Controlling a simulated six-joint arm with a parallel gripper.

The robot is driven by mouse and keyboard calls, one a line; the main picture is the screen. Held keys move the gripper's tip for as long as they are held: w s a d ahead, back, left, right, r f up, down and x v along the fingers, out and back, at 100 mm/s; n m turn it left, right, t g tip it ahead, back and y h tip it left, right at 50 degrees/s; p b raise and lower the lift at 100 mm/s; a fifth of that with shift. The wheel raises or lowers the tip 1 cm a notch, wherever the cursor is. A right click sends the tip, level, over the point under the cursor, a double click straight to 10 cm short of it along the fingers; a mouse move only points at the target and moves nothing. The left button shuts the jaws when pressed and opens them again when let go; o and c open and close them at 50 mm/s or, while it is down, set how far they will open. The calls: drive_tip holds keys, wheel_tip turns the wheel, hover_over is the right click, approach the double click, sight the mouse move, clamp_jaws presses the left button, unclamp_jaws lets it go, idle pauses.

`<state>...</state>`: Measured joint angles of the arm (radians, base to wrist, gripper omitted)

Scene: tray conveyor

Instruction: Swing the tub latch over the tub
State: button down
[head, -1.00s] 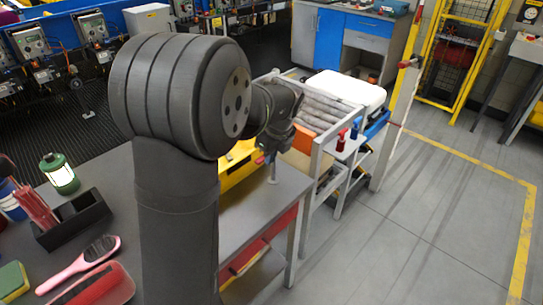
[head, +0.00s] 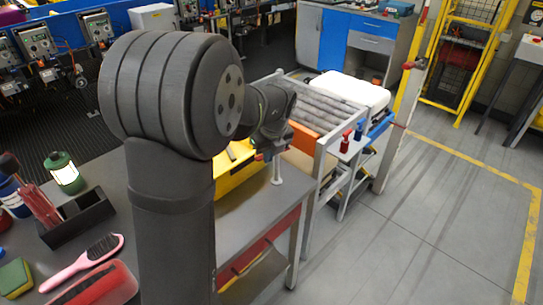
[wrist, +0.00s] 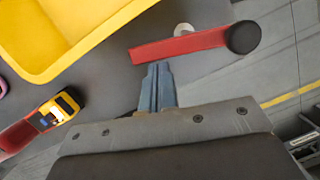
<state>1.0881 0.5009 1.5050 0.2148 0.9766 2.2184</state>
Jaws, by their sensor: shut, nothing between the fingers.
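The yellow tub (wrist: 60,35) fills the upper left of the wrist view. In the head view, the tub (head: 232,172) is partly hidden behind my arm. The red tub latch (wrist: 180,47), a flat bar with a black round knob (wrist: 242,37) at its right end, lies beside the tub, with its left end apart from the tub wall. My gripper (wrist: 158,72) is shut and empty. Its blue fingertips are close to the latch's left part; I cannot tell whether they touch it. In the head view the fingers are mostly hidden by my wrist.
A yellow and black device with a red part (wrist: 62,105) lies left of my gripper. A roller conveyor (head: 325,108) with a white tray (head: 350,88) stands beyond the table. A pink brush (head: 85,262) and a dark holder (head: 75,222) are at the table's left.

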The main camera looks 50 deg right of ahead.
drive_tip(key=shift+m, duration=0.7)
drive_tip(key=w, duration=0.2)
drive_tip(key=w+d, duration=0.2)
drive_tip(key=w, duration=0.1)
drive_tip(key=shift+w, duration=0.3)
drive_tip(key=shift+d, duration=0.1)
idle(0.6)
drive_tip(key=a, duration=0.4)
drive_tip(key=shift+w+a+r, duration=0.1)
drive_tip(key=shift+a+r, duration=0.1)
drive_tip(key=shift+r, duration=0.15)
wheel_tip(320, 180, up, 9)
drive_tip(key=a, duration=0.2)
